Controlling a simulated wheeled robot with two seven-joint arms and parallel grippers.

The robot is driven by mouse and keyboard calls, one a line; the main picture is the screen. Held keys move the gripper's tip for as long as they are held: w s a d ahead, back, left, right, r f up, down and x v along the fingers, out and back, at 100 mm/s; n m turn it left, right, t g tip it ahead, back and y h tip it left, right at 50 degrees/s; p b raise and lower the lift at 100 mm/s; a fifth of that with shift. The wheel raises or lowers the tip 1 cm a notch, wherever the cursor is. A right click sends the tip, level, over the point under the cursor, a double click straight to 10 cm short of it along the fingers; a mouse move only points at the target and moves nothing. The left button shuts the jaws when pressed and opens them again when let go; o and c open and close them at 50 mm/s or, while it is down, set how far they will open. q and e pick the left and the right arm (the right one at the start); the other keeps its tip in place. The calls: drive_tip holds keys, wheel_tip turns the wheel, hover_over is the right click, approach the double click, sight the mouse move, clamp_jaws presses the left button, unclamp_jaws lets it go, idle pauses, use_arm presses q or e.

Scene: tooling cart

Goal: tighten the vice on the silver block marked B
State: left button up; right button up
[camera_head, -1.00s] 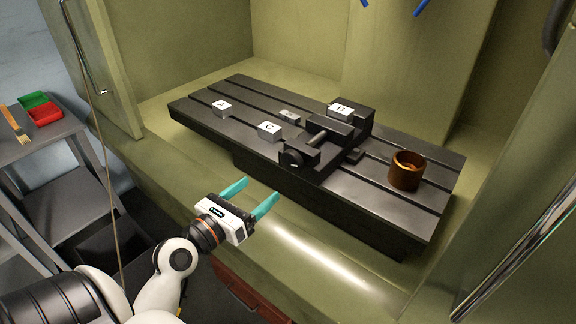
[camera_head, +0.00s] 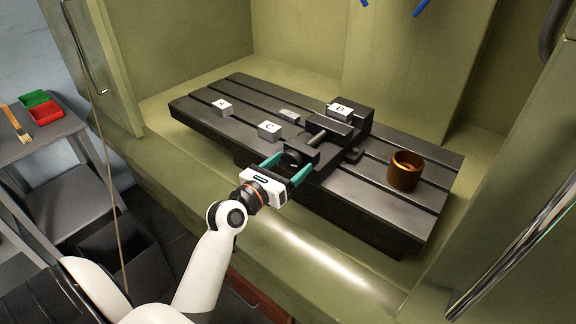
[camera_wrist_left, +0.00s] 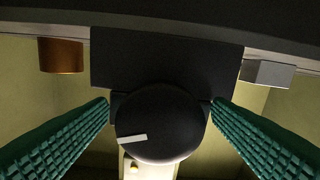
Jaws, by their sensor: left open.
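The silver block marked B (camera_head: 340,111) sits at the back of the black vice (camera_head: 330,131), between its jaws as far as I can tell. The vice stands on the slotted machine table. Its round black knob (camera_wrist_left: 160,124), with a white mark, fills the middle of the left wrist view. My left gripper (camera_head: 284,166) is open, its green fingers on either side of the knob. In the left wrist view the fingers show gaps to the knob on both sides. My right gripper is not in view.
Silver blocks A (camera_head: 222,107) and C (camera_head: 269,130) and a small flat piece (camera_head: 289,114) lie on the slotted table (camera_head: 245,92). A copper-brown cup (camera_head: 404,170) stands right of the vice. Cabinet walls enclose the table. A side cart (camera_head: 45,140) holds red and green trays.

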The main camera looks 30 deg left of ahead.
use_arm(q)
drive_tip(key=c, duration=1)
drive_tip(key=shift+o, duration=0.2)
drive_tip(key=shift+m+p, duration=0.3)
